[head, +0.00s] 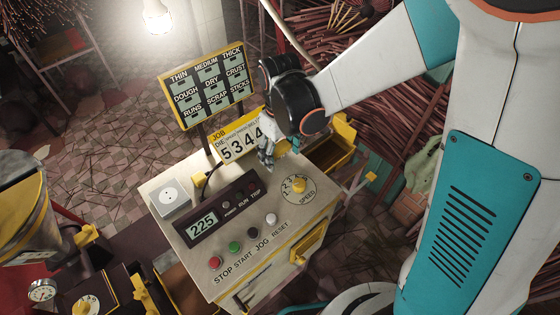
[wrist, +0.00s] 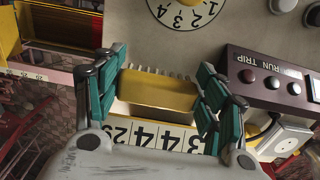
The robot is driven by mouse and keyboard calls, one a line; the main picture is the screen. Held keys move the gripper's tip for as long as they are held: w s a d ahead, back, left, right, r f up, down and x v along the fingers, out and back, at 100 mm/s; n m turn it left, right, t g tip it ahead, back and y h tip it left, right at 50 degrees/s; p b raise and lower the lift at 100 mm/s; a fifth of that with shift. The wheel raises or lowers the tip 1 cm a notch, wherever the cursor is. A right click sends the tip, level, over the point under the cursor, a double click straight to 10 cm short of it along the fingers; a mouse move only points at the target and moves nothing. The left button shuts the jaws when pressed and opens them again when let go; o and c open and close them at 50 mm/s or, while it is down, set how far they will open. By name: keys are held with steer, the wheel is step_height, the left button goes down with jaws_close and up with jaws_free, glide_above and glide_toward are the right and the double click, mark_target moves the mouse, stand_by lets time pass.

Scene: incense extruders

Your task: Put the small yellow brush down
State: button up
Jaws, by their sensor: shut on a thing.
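The small yellow brush (wrist: 158,90) lies between the teal fingers of my gripper (wrist: 160,95) in the wrist view, with a row of pale bristles along its upper edge. My gripper is shut on it. In the head view my gripper (head: 268,152) is over the back edge of the cream control console (head: 185,185), beside the number sign reading 5344 (head: 240,138). The brush is mostly hidden there by my wrist. I cannot tell whether the brush touches anything below it.
The console top carries a yellow speed knob (head: 299,186), a dark display box (head: 222,206), a white socket box (head: 170,198) and several buttons. A yellow tray (head: 333,152) is behind right. A yellow-framed board (head: 208,86) stands behind.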

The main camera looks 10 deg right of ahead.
mark_target(280, 155)
steer(key=shift+f+b, duration=1)
steer(key=shift+f, duration=0.9)
steer(key=shift+f, duration=0.15)
steer(key=o, duration=1.2)
step_height(280, 155, up, 12)
steer(key=p, duration=0.8)
steer(key=shift+w+r, duration=0.1)
steer(key=shift+r, duration=0.1)
